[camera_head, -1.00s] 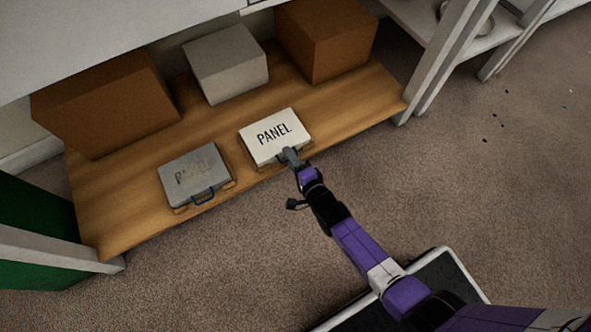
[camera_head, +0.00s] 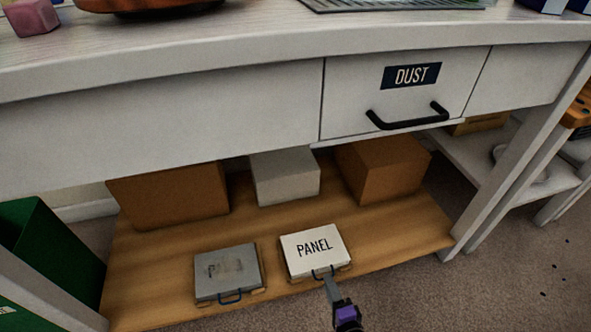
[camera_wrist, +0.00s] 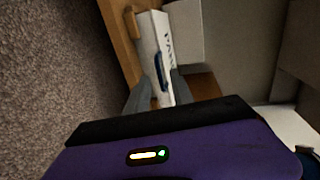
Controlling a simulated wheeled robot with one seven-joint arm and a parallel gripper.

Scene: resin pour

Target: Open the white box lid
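The white box labelled PANEL (camera_head: 312,236) sits on the low wooden shelf with its lid shut. Its dark handle (camera_head: 316,274) is on the front side. In the wrist view the white box (camera_wrist: 163,32) appears on edge, with the blue handle (camera_wrist: 159,73) on its near side. My gripper (camera_head: 329,280) is at the front of the box by the handle. In the wrist view the fingers (camera_wrist: 160,88) are apart, with the handle between or just beyond their tips. Whether they touch it I cannot tell.
A grey box with a worn label (camera_head: 228,268) lies to the left on the wooden shelf (camera_head: 390,248). Brown boxes (camera_head: 168,196) (camera_head: 385,168) and a pale box (camera_head: 285,178) stand behind. A DUST drawer (camera_head: 395,100) and tabletop overhang the shelf.

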